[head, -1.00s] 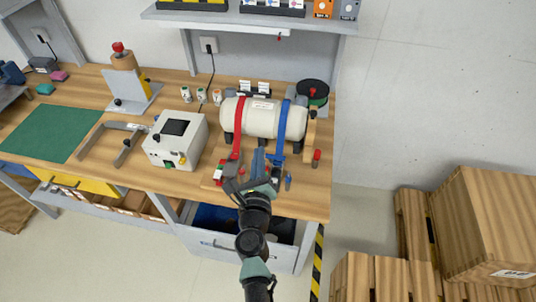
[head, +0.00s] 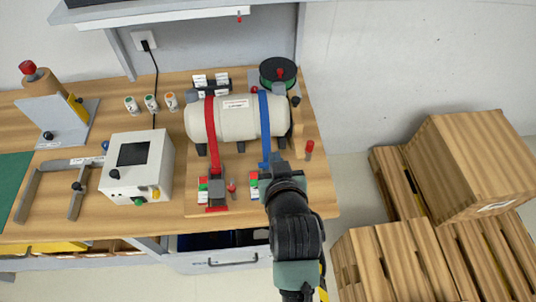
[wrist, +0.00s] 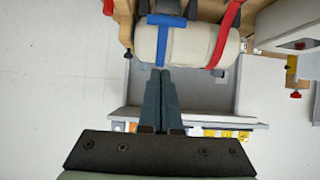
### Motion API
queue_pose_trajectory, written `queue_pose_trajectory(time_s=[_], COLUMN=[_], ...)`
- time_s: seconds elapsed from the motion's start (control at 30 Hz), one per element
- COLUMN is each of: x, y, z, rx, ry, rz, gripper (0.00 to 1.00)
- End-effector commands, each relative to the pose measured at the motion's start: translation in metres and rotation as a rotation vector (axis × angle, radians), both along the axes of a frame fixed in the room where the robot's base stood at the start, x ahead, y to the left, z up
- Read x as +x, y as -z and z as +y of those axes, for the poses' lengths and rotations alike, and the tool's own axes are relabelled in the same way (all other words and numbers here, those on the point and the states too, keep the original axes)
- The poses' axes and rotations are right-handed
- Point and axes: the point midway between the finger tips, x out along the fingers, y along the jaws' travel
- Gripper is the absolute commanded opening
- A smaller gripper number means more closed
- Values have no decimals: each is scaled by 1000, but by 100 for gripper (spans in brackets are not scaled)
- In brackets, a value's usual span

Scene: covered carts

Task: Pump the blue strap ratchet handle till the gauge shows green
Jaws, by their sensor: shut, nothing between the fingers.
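A cream tank (head: 237,119) lies on the bench, crossed by a red strap (head: 211,135) and a blue strap (head: 265,130). The blue strap runs down toward its ratchet, whose handle is mostly hidden behind my arm in the head view. A small coloured gauge (head: 254,184) with red and green parts shows beside my arm; its reading is too small to tell. My gripper (head: 278,160) is shut and empty, at the lower end of the blue strap. In the wrist view, the closed fingers (wrist: 165,75) point at the blue strap (wrist: 159,50); contact cannot be told.
The red strap's ratchet (head: 216,190) stands left of my arm. A white box with a dark screen (head: 138,165) is further left. A green-edged spool (head: 279,74) and a small red-topped post (head: 308,150) are at the right. Wooden crates (head: 470,160) stand right of the bench.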

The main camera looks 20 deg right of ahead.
Motion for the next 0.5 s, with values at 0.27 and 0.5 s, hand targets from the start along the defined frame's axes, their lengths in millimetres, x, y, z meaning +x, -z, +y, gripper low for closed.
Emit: queue_pose_trajectory(time_s=[0.27, 0.5], x=[35, 63], y=[18, 37], z=[-9, -17], rx=[3, 4], ry=[-2, -1], rz=[-2, -2], gripper=[0, 0])
